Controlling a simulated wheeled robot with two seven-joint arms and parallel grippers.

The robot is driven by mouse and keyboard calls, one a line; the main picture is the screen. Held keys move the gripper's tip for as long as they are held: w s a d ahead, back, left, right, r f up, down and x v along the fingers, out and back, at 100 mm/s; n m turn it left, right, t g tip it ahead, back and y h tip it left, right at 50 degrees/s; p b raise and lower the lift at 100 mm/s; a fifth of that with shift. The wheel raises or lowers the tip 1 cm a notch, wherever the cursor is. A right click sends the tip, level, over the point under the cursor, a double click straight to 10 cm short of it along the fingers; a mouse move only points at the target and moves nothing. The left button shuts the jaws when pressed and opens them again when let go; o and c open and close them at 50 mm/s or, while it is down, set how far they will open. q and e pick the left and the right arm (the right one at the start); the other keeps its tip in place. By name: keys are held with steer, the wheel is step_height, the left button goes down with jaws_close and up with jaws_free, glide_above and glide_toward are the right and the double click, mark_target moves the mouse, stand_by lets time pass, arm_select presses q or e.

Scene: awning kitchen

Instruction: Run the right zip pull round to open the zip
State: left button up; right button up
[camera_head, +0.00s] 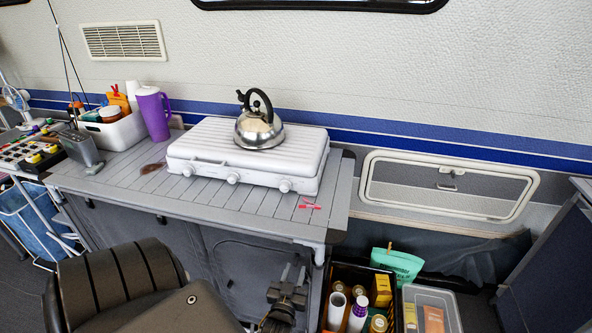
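The grey fabric cupboard front (205,265) hangs under the slatted table. A zip seam (255,243) shows as a thin line along the top of a panel in it. I cannot make out the right zip pull; it is too small or hidden.
A white stove (240,168) with a kettle (259,125) stands on the slatted table (120,185). A dark crate of bottles and jars (348,275) and a clear box (452,310) stand right of the cupboard. A table leg stands between gripper and crate.

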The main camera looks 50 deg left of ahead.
arm_select(q)
steer(key=v, duration=0.9)
steer(key=shift+b, duration=0.4)
